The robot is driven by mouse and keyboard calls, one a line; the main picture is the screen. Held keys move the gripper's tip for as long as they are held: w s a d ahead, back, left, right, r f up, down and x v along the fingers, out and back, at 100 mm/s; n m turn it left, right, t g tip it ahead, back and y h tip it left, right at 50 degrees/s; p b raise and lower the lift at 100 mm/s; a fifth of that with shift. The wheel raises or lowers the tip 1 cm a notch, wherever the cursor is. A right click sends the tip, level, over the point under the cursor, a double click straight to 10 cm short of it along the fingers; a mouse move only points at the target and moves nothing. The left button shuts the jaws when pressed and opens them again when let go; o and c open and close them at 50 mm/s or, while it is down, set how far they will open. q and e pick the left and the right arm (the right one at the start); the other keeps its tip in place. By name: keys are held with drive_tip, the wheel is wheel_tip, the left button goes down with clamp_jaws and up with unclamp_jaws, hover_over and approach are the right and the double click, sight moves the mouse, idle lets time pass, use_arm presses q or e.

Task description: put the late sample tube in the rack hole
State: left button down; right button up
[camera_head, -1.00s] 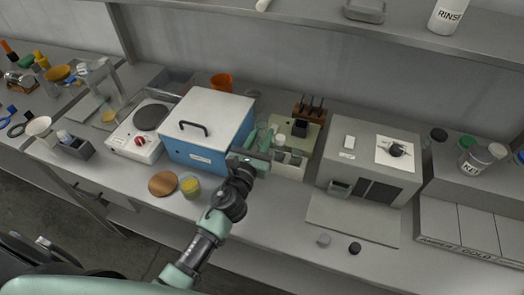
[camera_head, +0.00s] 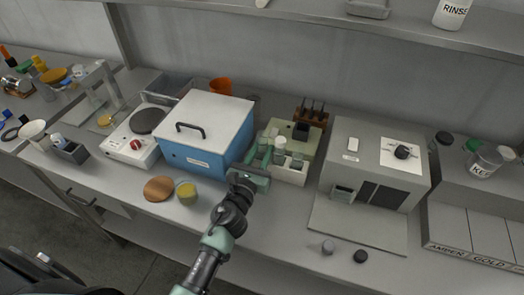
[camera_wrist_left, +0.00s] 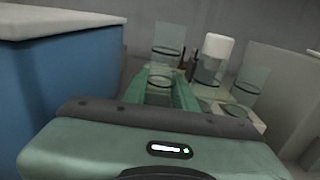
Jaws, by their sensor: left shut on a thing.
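My left gripper (camera_head: 262,160) is at the left end of a pale rack (camera_head: 288,175), beside the blue box. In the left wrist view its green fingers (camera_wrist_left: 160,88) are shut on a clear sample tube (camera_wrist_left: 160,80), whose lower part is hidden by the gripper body. In that view, another clear tube (camera_wrist_left: 168,38) shows behind it. A white-capped tube (camera_wrist_left: 216,56) and a clear tube (camera_wrist_left: 250,82) show to the right. The white cap (camera_head: 281,141) also shows in the head view. I cannot tell which rack hole is empty. My right gripper is out of view.
The blue box (camera_head: 206,130) with a white lid stands close left of my gripper. A grey oven-like unit (camera_head: 372,165) stands to the right. Bench space in front of the rack is mostly clear.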

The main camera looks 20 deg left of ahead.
use_arm(q)
drive_tip(key=shift+f, duration=0.2)
drive_tip(key=c, duration=1.4)
unclamp_jaws()
drive_tip(key=shift+r, duration=0.1)
drive_tip(key=shift+r+p, duration=0.45)
drive_tip(key=shift+p, duration=0.05)
drive_tip(key=shift+s+r+p, duration=0.15)
drive_tip(key=shift+r+p, duration=0.1)
drive_tip(key=shift+p, duration=0.1)
drive_tip(key=s+b, duration=0.1)
drive_tip(key=s, duration=0.2)
drive_tip(key=s+b, duration=0.1)
drive_tip(key=s, duration=0.3)
drive_tip(key=s+b, duration=0.1)
drive_tip(key=s, duration=0.2)
drive_tip(key=shift+s+a+f, duration=0.2)
drive_tip(key=shift+s+f, duration=0.05)
drive_tip(key=shift+s+r, duration=0.2)
drive_tip(key=shift+s, duration=0.45)
drive_tip(key=shift+f, duration=0.1)
